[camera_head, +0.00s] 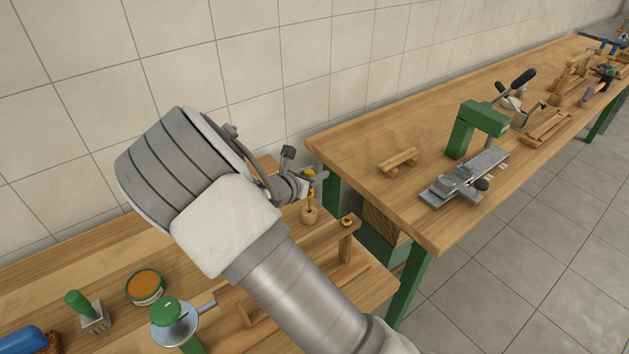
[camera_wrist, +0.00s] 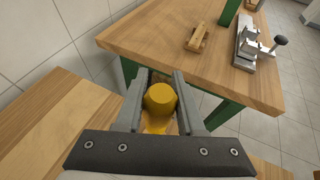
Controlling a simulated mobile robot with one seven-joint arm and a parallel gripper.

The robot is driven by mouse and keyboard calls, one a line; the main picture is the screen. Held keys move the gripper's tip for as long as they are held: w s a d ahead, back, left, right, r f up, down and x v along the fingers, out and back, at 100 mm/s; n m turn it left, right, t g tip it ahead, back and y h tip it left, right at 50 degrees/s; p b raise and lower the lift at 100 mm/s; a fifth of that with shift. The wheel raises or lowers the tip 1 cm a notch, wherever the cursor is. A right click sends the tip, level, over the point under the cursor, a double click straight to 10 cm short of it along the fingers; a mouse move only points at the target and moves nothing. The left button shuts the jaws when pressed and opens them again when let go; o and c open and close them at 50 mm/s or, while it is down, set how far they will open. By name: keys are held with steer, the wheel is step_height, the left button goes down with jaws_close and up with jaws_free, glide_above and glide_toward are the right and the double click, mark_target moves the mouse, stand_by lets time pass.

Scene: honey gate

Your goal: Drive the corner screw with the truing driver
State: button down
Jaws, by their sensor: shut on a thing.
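My gripper (camera_head: 312,178) is shut on a yellow-handled driver, which I take to be the truing driver (camera_head: 310,188). The driver looks about upright in the head view; in the wrist view its round yellow end (camera_wrist: 160,98) sits between the two fingers (camera_wrist: 162,82). A small round wooden holder (camera_head: 309,214) stands directly below it. I cannot tell whether the driver's tip is in the holder or above it. A wooden frame (camera_head: 347,248) stands just right, with a small yellow-and-dark piece (camera_head: 347,221) on its top corner, possibly the screw. My arm hides part of the frame.
The near bench (camera_head: 70,258) holds an orange-topped tin (camera_head: 145,287), a green-handled brush (camera_head: 93,312) and a metal device with a green knob (camera_head: 178,318). A second bench (camera_head: 345,147) on the right carries a green press (camera_head: 480,125) and a small wooden block (camera_head: 398,161). A tiled wall runs behind.

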steer(key=s+d+r, duration=0.7)
steer(key=d, duration=0.2)
steer(key=shift+d+r+b, duration=0.15)
steer(key=shift+r+b, duration=0.15)
steer(key=shift+b, duration=0.05)
stand_by(0.6)
step_height(320, 180, up, 13)
steer(key=p, duration=1.1)
steer(key=s+a, duration=0.2)
steer(key=s, duration=0.6)
steer(key=shift+s+f, duration=0.15)
steer(key=shift+s, duration=0.1)
steer(key=shift+d, duration=0.1)
step_height(320, 180, down, 6)
steer(key=b, duration=0.5)
steer(key=shift+r, duration=0.2)
